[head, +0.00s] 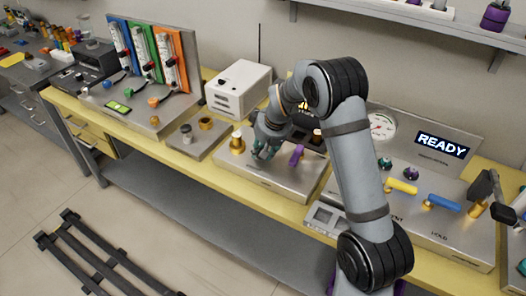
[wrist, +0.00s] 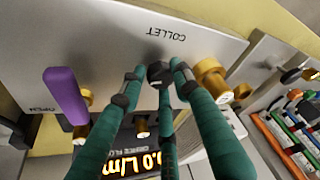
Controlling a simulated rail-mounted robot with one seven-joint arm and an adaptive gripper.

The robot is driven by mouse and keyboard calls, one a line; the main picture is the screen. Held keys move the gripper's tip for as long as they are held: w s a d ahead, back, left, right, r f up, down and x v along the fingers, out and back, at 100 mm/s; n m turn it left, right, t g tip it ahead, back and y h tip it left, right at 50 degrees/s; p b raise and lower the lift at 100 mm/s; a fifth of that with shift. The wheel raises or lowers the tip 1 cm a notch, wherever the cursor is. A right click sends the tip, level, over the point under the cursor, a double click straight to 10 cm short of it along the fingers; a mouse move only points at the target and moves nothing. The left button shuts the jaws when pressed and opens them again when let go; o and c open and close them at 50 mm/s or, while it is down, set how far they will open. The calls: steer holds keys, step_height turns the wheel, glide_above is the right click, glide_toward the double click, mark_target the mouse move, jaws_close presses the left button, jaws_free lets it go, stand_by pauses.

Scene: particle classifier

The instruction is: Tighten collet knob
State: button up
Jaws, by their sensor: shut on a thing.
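The collet knob (wrist: 156,70) is a small dark piece by the upside-down COLLET lettering on a metal panel (wrist: 100,30) in the wrist view. My gripper (wrist: 158,73) has teal fingers closed around the knob, which partly hide it. In the head view my gripper (head: 264,152) is down on the metal unit (head: 270,180) at the middle of the bench, and the knob is hidden there. The knob's turn angle cannot be told.
A purple lever (wrist: 65,95) marked OPEN and a brass fitting (wrist: 212,78) flank my fingers. A lit flow display (wrist: 130,152) is close by. A white box (head: 238,90) stands behind my gripper. A READY panel (head: 442,146) is at the right.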

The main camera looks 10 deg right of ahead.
steer(key=shift+w+a+r+m+h+b, duration=0.25)
steer(key=shift+a+m+h+b, duration=0.1)
steer(key=shift+m+b, duration=0.5)
steer(key=shift+r, duration=0.1)
steer(key=o, duration=1)
steer(key=shift+o, duration=0.5)
steer(key=shift+s, duration=0.1)
steer(key=shift+d+f, duration=0.1)
steer(key=shift+f, duration=0.1)
steer(key=shift+r, duration=0.1)
steer(key=v, duration=1.2)
steer(key=shift+s, duration=0.15)
